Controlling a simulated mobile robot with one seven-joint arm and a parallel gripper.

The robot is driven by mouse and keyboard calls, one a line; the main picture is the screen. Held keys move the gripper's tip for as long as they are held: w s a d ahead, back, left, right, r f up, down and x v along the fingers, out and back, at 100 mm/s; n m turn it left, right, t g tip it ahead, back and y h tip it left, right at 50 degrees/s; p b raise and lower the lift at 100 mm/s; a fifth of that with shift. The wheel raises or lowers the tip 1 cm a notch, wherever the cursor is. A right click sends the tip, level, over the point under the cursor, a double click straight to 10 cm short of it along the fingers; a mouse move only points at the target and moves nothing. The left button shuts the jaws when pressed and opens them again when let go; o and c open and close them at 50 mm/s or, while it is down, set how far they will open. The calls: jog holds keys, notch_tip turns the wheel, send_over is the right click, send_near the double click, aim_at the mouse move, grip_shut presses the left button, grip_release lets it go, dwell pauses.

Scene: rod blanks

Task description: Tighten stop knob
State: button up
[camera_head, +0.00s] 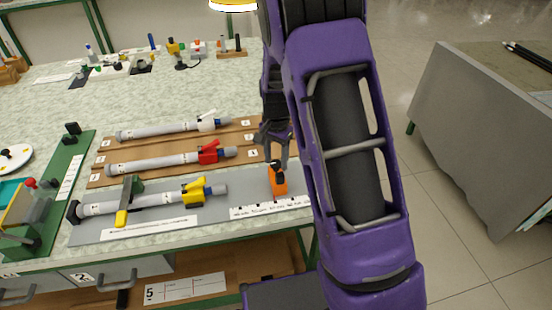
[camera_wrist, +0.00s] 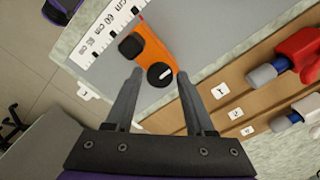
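The orange stop block (camera_head: 279,182) sits at the right end of the grey board, by the white ruler. It also shows in the wrist view (camera_wrist: 155,50). A round black knob (camera_wrist: 160,76) with a white mark is on it, and a second black part (camera_wrist: 131,46) is beside it. My gripper (camera_head: 276,152) is above the block, pointing down. In the wrist view my gripper (camera_wrist: 160,77) is open, with one fingertip on each side of the round knob and gaps visible. I cannot tell the height of the fingertips over the knob.
The ruler (camera_head: 270,208) lies along the board's front edge. A rod with a yellow clamp (camera_head: 193,191) lies on the grey board. Behind it are rods with a red clamp (camera_head: 209,153) and a white clamp (camera_head: 206,122). The table's right edge is close to the block.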

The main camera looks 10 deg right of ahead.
aim_at(275, 163)
jog(key=shift+o, duration=1)
notch_tip(275, 163, up, 17)
jog(key=p, duration=0.2)
jog(key=shift+r, duration=0.2)
jog(key=shift+a, duration=0.1)
